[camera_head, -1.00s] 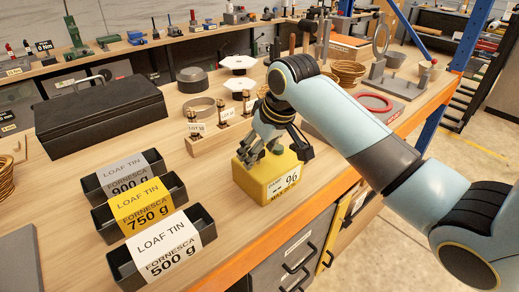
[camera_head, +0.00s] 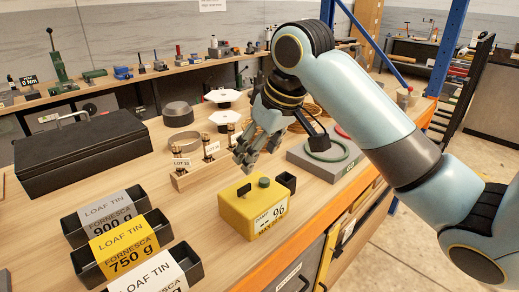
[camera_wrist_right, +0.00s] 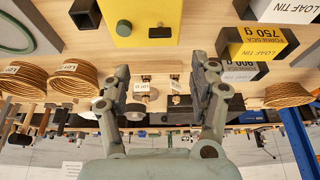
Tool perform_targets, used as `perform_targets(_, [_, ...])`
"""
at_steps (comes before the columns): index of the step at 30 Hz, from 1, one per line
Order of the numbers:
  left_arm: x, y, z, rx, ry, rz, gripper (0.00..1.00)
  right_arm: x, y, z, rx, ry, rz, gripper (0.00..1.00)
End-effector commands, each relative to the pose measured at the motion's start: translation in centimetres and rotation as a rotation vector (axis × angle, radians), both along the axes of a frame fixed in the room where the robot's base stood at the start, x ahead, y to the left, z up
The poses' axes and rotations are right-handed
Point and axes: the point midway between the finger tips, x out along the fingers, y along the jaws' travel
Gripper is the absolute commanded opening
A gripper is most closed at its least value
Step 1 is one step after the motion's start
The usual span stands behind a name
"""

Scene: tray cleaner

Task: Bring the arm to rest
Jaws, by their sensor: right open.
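My right arm comes in from the right in the head view. Its gripper (camera_head: 256,146) hangs in the air above and behind the yellow tester box (camera_head: 250,214), clear of it. In the right wrist view the gripper's fingers (camera_wrist_right: 158,88) are spread apart with nothing held between them. My left gripper is not in view.
A small black cup (camera_head: 286,182) stands beside the box. A wooden rack (camera_head: 180,183) holds labelled vials behind it. Loaf tins (camera_head: 120,250) lie at the left, a black case (camera_head: 80,155) behind them. A grey plate with a green ring (camera_head: 340,170) lies under the forearm.

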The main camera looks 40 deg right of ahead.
Motion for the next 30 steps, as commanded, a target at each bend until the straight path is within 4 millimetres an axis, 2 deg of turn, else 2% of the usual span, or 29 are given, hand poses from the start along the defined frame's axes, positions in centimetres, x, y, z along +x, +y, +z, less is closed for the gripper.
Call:
perform_targets(16, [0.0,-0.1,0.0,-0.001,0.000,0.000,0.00,-0.1,0.0,0.2,0.000,-0.001,0.000,0.62])
perform_targets(19, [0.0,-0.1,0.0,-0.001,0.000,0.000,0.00,-0.8,0.4,-0.5,-0.001,0.004,0.003,0.62])
perform_targets(22, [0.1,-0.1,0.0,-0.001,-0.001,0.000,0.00,-3.4,1.3,-2.7,-0.009,0.017,0.008,0.62])
perform_targets(25, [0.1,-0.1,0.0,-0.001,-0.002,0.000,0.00,-7.4,2.5,-5.2,-0.024,0.031,0.009,0.62])
perform_targets(30, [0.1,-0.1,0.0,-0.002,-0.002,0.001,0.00,-13.4,3.6,-7.4,-0.053,0.044,-0.001,0.62])
